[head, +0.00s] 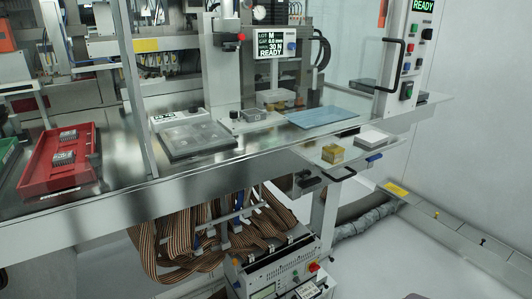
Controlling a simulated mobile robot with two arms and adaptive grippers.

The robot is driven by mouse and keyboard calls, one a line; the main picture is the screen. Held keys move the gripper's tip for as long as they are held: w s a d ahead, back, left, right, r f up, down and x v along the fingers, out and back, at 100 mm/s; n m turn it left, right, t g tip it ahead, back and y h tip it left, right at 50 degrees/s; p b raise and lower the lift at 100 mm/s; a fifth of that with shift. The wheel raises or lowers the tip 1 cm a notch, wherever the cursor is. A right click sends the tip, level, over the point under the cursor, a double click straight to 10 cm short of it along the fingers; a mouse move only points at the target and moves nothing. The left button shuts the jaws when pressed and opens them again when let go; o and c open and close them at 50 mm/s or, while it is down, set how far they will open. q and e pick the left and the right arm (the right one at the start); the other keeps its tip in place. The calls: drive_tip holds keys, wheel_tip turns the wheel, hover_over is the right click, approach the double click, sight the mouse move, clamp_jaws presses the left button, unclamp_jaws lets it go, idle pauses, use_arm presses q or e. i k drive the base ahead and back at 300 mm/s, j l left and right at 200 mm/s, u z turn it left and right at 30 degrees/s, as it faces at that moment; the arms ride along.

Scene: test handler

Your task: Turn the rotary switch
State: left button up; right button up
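Neither of my grippers shows in the head view. Several small controls that could be a rotary switch are in sight, and I cannot tell for certain which one is meant. A grey control panel (401,70) at the upper right has a green READY display, coloured buttons, a black handle and a dark round knob (427,34). A small dark control on a green patch (406,90) sits low on the same panel. Dark knobs also show on the bench beside the flat fixture. The switch positions are too small to read.
A side shelf holds a yellowish block (332,153). Ribbon cables (165,262) hang below.

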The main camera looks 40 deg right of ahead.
sight(314, 268)
drive_tip(key=z, duration=1.95)
drive_tip(key=i, duration=0.1)
